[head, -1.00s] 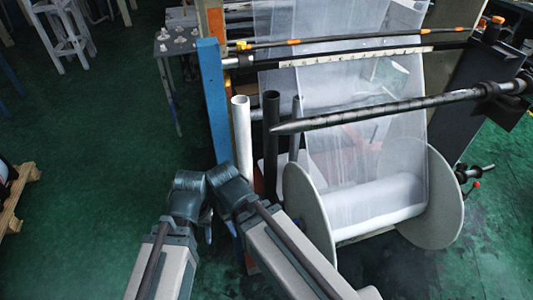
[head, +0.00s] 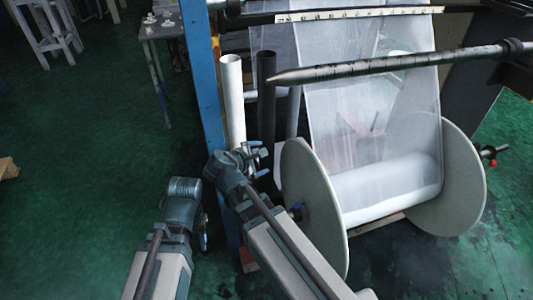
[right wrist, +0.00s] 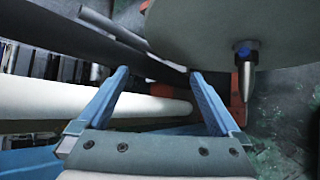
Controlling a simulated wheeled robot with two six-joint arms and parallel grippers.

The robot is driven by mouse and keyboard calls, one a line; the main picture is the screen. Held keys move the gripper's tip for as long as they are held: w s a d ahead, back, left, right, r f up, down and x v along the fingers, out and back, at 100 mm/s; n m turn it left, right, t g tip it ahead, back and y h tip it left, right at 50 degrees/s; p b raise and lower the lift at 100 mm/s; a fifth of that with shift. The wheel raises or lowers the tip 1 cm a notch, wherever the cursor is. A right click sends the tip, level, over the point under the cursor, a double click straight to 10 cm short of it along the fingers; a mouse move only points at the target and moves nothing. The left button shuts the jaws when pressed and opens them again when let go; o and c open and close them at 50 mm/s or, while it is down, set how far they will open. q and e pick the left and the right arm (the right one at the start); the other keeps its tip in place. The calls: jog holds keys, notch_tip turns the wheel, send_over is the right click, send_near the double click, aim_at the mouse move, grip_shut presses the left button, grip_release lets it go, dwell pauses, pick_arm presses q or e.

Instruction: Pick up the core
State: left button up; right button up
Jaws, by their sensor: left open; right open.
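Two upright tubes stand beside the blue post: a white core (head: 232,100) and a dark tube (head: 266,110) just to its right. My right gripper (head: 258,160) is beside the lower part of these tubes, its fingers partly hidden by its wrist. In the right wrist view the open fingers (right wrist: 160,88) are spread with the white core (right wrist: 60,100) lying across beyond and between them; contact cannot be told. The dark tube (right wrist: 60,40) runs above it. My left gripper (head: 203,238) hangs low left of the post, mostly hidden by its arm.
The blue post (head: 203,90) is close to both arms. A film reel with large grey discs (head: 315,205) stands just right of my right arm. A pointed shaft (head: 390,62) juts out above.

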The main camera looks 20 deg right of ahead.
jog(key=w+d+f+n+t+h+b, duration=0.2)
jog(key=w+f+n+t+b, duration=0.1)
jog(key=w+n+b, duration=0.2)
jog(key=n+t+b, duration=0.4)
jog(key=n+b, duration=0.3)
jog(key=n, duration=0.1)
send_near(264, 128)
jog(key=x, duration=0.2)
pick_arm(q)
notch_tip(264, 128, down, 14)
pick_arm(e)
jog(key=x, duration=0.9)
jog(key=shift+a+f, duration=0.1)
jog(key=shift+f, duration=0.05)
pick_arm(q)
jog(key=shift+p, duration=0.3)
pick_arm(e)
jog(key=x, duration=0.5)
jog(key=shift+r, duration=0.25)
jog(key=shift+c, duration=0.2)
grip_shut()
